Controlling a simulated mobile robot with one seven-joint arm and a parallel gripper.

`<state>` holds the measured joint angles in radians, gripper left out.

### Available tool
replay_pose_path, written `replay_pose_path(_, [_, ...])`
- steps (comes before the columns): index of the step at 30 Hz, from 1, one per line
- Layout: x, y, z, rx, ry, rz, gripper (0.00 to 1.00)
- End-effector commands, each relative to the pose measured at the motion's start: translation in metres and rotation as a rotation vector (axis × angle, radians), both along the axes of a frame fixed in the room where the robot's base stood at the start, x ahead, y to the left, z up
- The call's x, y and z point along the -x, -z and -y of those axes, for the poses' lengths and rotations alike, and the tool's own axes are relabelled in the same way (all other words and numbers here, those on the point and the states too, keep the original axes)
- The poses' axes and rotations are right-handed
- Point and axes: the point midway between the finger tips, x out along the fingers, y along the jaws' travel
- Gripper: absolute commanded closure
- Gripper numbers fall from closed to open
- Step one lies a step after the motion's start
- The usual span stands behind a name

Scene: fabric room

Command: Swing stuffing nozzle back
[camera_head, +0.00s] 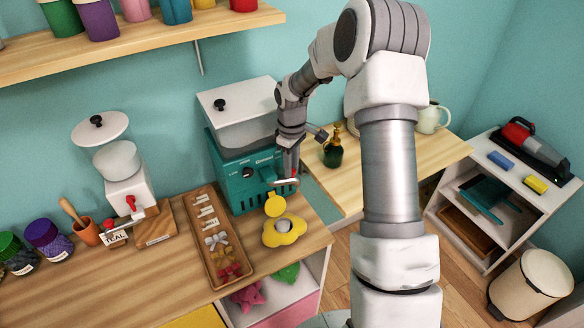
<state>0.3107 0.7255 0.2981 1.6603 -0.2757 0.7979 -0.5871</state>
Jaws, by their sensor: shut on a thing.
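The teal stuffing machine (228,160) with a clear, white-lidded hopper stands against the back wall on the wooden counter. My gripper (288,178) reaches down at its front right corner. It is shut on a small pale, bar-like part there, which appears to be the stuffing nozzle (284,184); the fingers partly hide it, and its exact angle is hard to tell. A yellow plush-like shape (285,235) with a grey round centre lies on the counter just below, with a yellow round piece (275,205) at its upper edge.
A wooden tray (219,277) of small parts lies left of the yellow shape. A white dispenser (122,170) stands further left. A green bottle (333,150) is on the right-hand counter, close to my arm. A shelf (140,40) hangs above.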

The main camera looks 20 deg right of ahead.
Motion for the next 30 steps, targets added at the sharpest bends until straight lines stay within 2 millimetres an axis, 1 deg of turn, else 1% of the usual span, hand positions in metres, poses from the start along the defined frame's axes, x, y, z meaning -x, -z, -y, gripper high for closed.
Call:
replay_pose_path(5, [-0.0029, -0.0012, 0.0003, 0.001, -0.03, 0.003, 1.0])
replay_pose_path(17, [-0.0034, -0.0013, 0.0002, 0.0, -0.035, 0.004, 1.0])
replay_pose_path(18, [-0.0034, -0.0013, 0.0002, 0.0, -0.035, 0.004, 0.67])
replay_pose_path(22, [-0.0031, -0.001, 0.0001, 0.0, -0.035, 0.003, 0.43])
replay_pose_path(23, [-0.003, -0.0009, 0.0001, 0.0, -0.035, 0.003, 0.39])
replay_pose_path(30, [-0.0025, -0.0004, 0.0001, 0.0, -0.035, 0.001, 0.39])
